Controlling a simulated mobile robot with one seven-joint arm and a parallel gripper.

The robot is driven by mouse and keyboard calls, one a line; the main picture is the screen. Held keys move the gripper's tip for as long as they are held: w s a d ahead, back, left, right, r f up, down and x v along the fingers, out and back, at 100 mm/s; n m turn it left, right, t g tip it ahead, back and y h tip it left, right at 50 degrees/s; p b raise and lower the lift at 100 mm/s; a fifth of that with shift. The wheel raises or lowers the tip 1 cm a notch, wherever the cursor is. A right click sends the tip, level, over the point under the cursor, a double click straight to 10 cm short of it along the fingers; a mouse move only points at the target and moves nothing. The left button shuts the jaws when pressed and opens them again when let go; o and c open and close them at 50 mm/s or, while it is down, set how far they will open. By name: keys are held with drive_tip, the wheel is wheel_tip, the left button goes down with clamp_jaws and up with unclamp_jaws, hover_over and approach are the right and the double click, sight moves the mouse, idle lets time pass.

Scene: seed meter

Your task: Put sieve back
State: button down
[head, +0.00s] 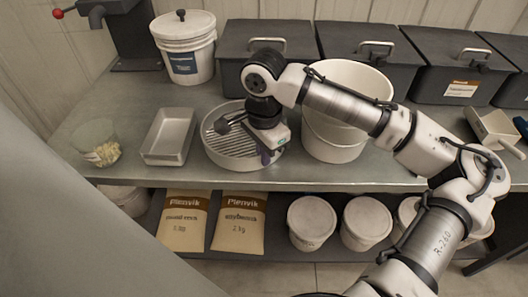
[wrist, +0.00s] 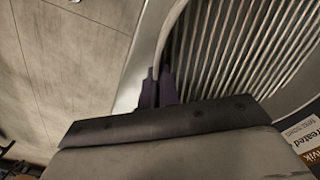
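The sieve (head: 228,150) is a round, pale metal pan with parallel slats across its bottom. It is at the front of the steel bench, between a metal tray and a white bucket. In the wrist view its slats (wrist: 225,50) fill the upper right. My gripper (head: 266,157) is at the sieve's front right side, pointing down. In the wrist view my gripper's dark fingers (wrist: 158,88) are close together, with the sieve's thin rim between them. My arm hides part of the sieve's far right side. I cannot tell whether the sieve touches the bench.
The empty metal tray (head: 168,137) and a clear cup (head: 102,150) stand left of the sieve. The open white bucket (head: 332,140) is close on its right. A lidded bucket (head: 186,55) and grey bins (head: 265,48) line the back. Bags (head: 238,225) sit on the shelf below.

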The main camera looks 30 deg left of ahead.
drive_tip(key=shift+f, duration=0.15)
drive_tip(key=c, duration=1.7)
unclamp_jaws()
wheel_tip(320, 180, up, 12)
drive_tip(key=shift+r+b, duration=0.15)
drive_tip(key=shift+b, duration=0.25)
